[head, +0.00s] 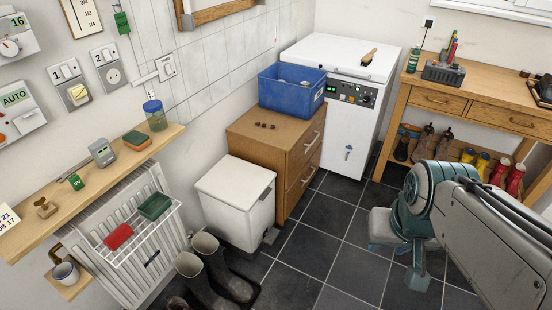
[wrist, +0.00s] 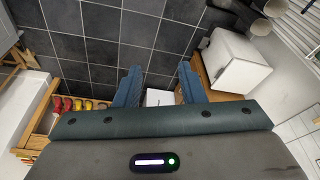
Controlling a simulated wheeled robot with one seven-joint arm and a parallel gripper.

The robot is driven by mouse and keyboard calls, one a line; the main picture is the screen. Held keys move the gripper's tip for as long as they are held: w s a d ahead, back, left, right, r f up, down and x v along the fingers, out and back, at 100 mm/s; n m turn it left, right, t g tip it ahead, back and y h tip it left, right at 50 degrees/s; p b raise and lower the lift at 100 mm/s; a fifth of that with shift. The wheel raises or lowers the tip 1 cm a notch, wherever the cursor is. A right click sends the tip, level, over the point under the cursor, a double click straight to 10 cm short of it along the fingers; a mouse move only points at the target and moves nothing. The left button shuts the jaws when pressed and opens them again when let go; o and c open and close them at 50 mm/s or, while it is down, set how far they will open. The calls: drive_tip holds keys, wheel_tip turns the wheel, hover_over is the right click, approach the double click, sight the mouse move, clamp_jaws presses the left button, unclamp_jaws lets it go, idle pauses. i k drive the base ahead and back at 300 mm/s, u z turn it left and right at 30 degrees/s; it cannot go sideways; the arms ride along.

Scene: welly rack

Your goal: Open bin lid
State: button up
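A white bin (head: 235,212) stands on the floor between the radiator and the wooden cabinet. The bin also shows in the wrist view (wrist: 232,66), right of the fingers. My gripper (head: 397,263) is over the dark floor, well to the right of the bin and apart from it. In the wrist view its two blue fingers (wrist: 160,70) are spread apart with nothing between them.
Grey wellies (head: 218,266) stand on the floor in front of the bin. A wooden cabinet (head: 262,152) with a blue crate (head: 284,98) is behind it, beside a white chest appliance (head: 350,130). A workbench (head: 470,98) is at right. Tiled floor (head: 315,245) between bin and gripper is clear.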

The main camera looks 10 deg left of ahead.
sight(237, 183)
drive_tip(key=u, duration=0.05)
drive_tip(key=i, duration=1.3)
drive_tip(key=u, duration=0.05)
